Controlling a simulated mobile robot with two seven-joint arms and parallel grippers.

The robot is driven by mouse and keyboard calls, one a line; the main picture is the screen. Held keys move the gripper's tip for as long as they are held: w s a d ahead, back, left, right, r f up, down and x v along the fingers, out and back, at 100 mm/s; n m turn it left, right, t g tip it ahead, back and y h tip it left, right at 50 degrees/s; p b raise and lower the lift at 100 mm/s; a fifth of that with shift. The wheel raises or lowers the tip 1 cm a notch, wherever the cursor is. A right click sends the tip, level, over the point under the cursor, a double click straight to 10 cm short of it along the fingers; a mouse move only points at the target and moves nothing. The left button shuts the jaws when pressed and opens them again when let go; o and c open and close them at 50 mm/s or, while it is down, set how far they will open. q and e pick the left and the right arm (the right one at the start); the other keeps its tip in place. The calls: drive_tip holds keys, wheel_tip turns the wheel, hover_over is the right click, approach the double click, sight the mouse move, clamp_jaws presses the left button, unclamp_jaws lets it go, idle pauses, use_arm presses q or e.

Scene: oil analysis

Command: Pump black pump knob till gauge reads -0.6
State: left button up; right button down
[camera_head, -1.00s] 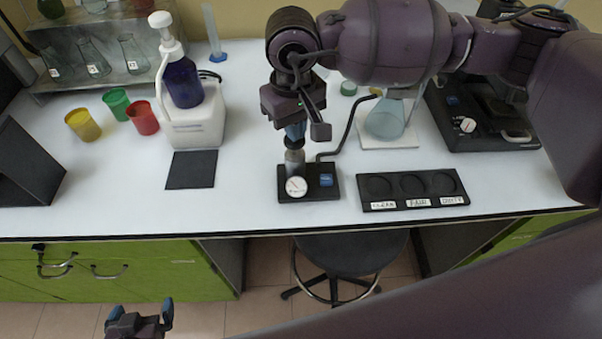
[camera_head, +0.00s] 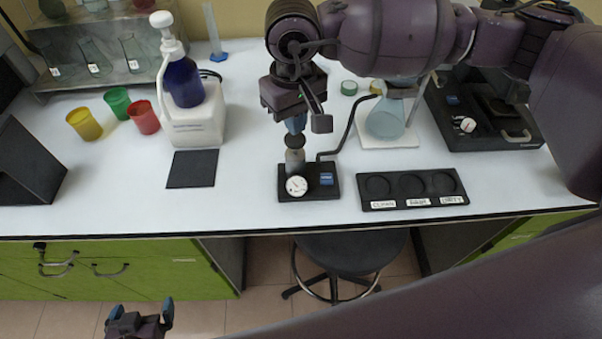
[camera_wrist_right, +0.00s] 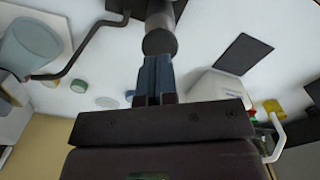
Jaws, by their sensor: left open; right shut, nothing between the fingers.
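The pump stands on a black base (camera_head: 309,187) near the table's front edge, with a grey cylinder (camera_head: 295,160) and a round white gauge (camera_head: 296,186). The gauge's reading is too small to make out. The black pump knob (camera_head: 295,141) sits at the top of the pump. My right gripper (camera_head: 295,124) is shut and empty, pointing down just above the knob. In the right wrist view its closed blue fingers (camera_wrist_right: 155,72) reach toward the dark round knob (camera_wrist_right: 160,41). My left gripper (camera_head: 140,318) is open and empty, low in front of the table.
A black hose leads from the pump to a flask (camera_head: 386,120) on a white pad. A black three-slot tray (camera_head: 412,204) lies to the right of the pump. A dark mat (camera_head: 192,169), a blue pump bottle (camera_head: 185,84) and coloured cups (camera_head: 143,117) are to the left.

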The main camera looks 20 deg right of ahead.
drive_tip(key=shift+f+b, duration=1.05)
drive_tip(key=shift+f, duration=0.45)
drive_tip(key=shift+f+b, duration=0.45)
drive_tip(key=shift+f, duration=0.25)
use_arm(q)
drive_tip(key=f, duration=0.4)
drive_tip(key=shift+s+f, duration=0.15)
drive_tip(key=shift+s, duration=0.25)
drive_tip(key=shift+s+g, duration=0.1)
drive_tip(key=shift+g, duration=0.2)
use_arm(e)
drive_tip(key=shift+r, duration=0.85)
use_arm(q)
drive_tip(key=shift+w+r+p, duration=0.2)
drive_tip(key=shift+r+p, duration=0.1)
drive_tip(key=shift+r, duration=0.15)
drive_tip(key=shift+w+r+p, duration=0.2)
drive_tip(key=shift+r+p, duration=0.1)
drive_tip(key=shift+r, duration=0.15)
use_arm(e)
drive_tip(key=shift+r, duration=1.55)
